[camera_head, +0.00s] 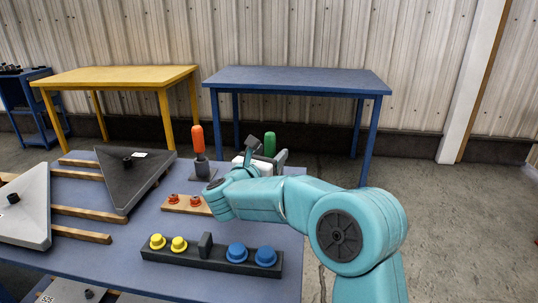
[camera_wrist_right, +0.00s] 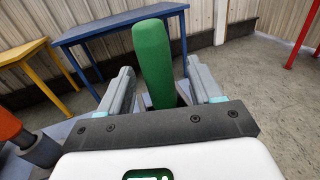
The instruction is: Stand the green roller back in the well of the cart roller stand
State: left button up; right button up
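The green roller (camera_head: 270,143) stands roughly upright near the far right edge of the work table, partly behind my right gripper (camera_head: 267,150). In the right wrist view the green roller (camera_wrist_right: 156,62) rises between the two grey fingers of my right gripper (camera_wrist_right: 162,82). The fingers are apart, with a visible gap on the roller's right side. The roller's lower end is hidden by the gripper body. An orange roller (camera_head: 197,139) stands in a dark holder (camera_head: 201,167) left of the gripper. I cannot make out a well under the green roller. My left gripper is not in view.
On the blue work table (camera_head: 205,283) lie a wooden strip (camera_head: 184,206) with red knobs, a dark block (camera_head: 206,264) with yellow and blue knobs, and triangular panels (camera_head: 127,178) on wooden bars. A yellow table (camera_head: 115,76) and a blue table (camera_head: 296,80) stand behind.

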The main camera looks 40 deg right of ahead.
jog(key=b+v, duration=0.1)
jog(key=v, duration=1.5)
jog(key=shift+a, duration=0.2)
jog(key=shift+s+f, duration=0.1)
